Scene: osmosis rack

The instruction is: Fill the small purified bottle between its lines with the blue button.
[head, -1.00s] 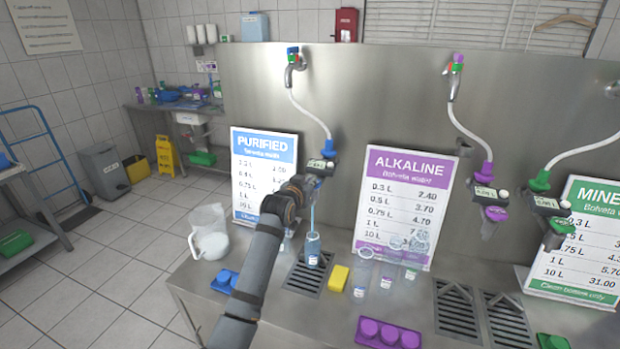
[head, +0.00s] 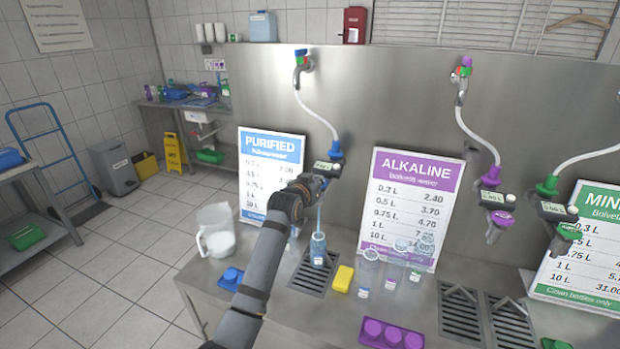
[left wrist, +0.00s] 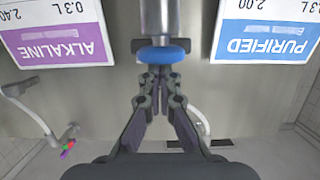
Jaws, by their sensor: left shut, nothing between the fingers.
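The small purified bottle (head: 318,250) stands upright on the left drain grate, below the purified dispenser (head: 328,167). A thin blue stream (head: 319,219) runs down into its mouth, and its body looks blue. The level against its lines is too small to read. My left gripper (head: 318,183) is at the dispenser, just above the stream. In the left wrist view my left gripper (left wrist: 162,76) is shut and empty, its tips at a blue round part (left wrist: 162,54) under a grey cylinder. Whether they touch is hard to tell. My right gripper is not in view.
A pitcher (head: 216,232) stands left of the grate (head: 303,278). A yellow sponge (head: 342,279) and several clear bottles stand to the right. A purple cap tray (head: 391,336) and a blue cap tray (head: 230,279) lie near the front. The purified sign (head: 270,165) stands behind my arm.

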